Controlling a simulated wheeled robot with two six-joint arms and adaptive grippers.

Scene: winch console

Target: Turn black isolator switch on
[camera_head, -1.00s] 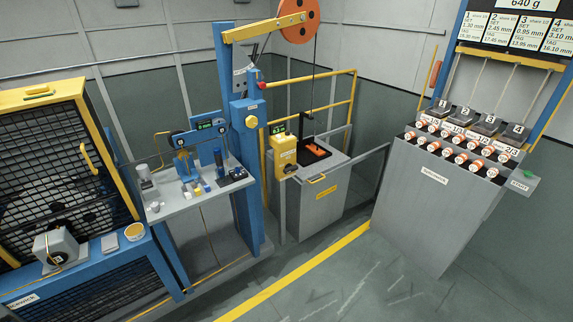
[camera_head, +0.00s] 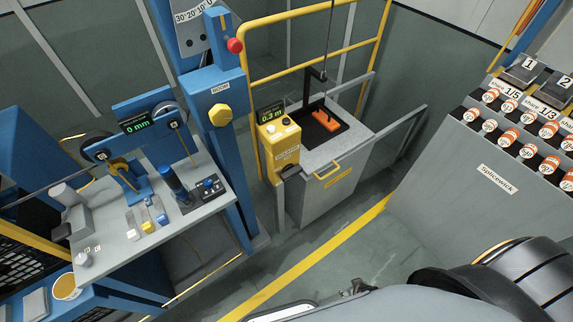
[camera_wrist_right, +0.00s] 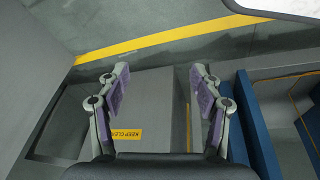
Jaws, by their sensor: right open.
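The yellow winch console (camera_head: 279,144) stands left of the centre in the head view, with a lit green display (camera_head: 270,113) reading 0.3 m. A dark knob-like part (camera_head: 291,171) sticks out low on its front. It may be the black isolator switch, but its setting is too small to read. My right gripper (camera_wrist_right: 160,84) is open and empty in the right wrist view. Its fingers are apart above the floor and a grey cabinet with a yellow label (camera_wrist_right: 126,134). The console does not show clearly in that view. My left gripper is not in view.
The grey cabinet (camera_head: 318,197) with a black recess and orange piece stands beside the console. A blue post (camera_head: 223,120) and a grey workbench (camera_head: 125,255) are on the left. Floor is clear along the yellow line.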

